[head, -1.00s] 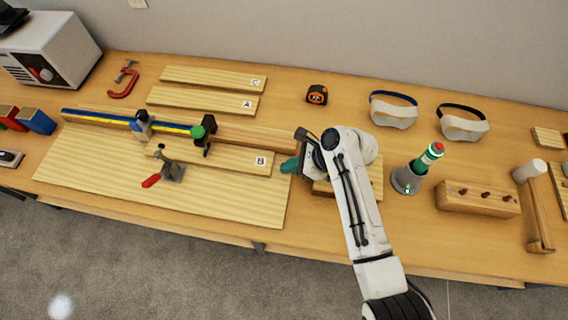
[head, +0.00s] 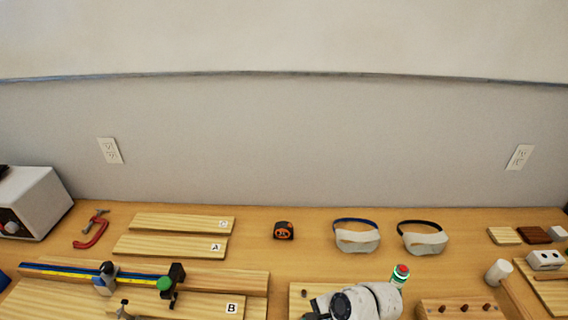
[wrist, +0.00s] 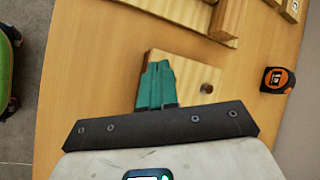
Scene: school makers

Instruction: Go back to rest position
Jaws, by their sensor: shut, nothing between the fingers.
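My gripper (wrist: 156,86) shows in the wrist view with its teal fingers shut together and nothing between them. It is over a small wooden board with a dark peg (wrist: 196,75) on the bench; whether it touches the board I cannot tell. In the head view only the upper part of my white arm (head: 355,303) shows at the bottom edge, and the gripper is out of the picture.
The bench (head: 290,262) holds boards A (head: 170,246) and B (head: 190,304), a red clamp (head: 92,232), a tape measure (head: 284,231), two goggles (head: 357,240) and a mallet (head: 498,272). A grey wall (head: 300,150) stands behind.

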